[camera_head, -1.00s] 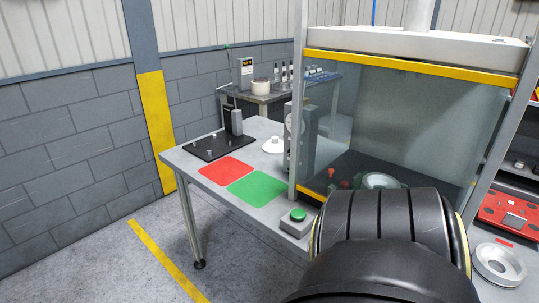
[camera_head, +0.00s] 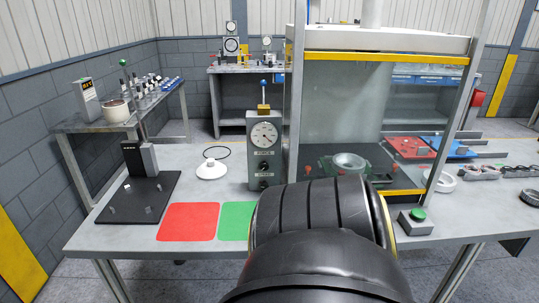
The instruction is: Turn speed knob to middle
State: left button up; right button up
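A grey box (camera_head: 253,155) with a round white dial (camera_head: 264,135) stands on the table, left of the glass-walled enclosure. Black knobs sit on its front below the dial; one of them is a lower knob (camera_head: 264,182). The labels are too small to read, so I cannot tell which is the speed knob or where it points. A thick black arm link of mine fills the lower middle of the view, in front of the table and just below the box. Neither gripper shows in this view.
A red mat (camera_head: 188,222) and a green mat (camera_head: 235,218) lie on the table, with a black plate (camera_head: 125,205) to their left. A green button box (camera_head: 415,222) is at the front right. The glass enclosure (camera_head: 345,105) stands right of the dial box.

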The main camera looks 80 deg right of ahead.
aim_at(264, 185)
jog(key=z, duration=1.1)
jog(key=i, duration=1)
jog(key=z, duration=1.05)
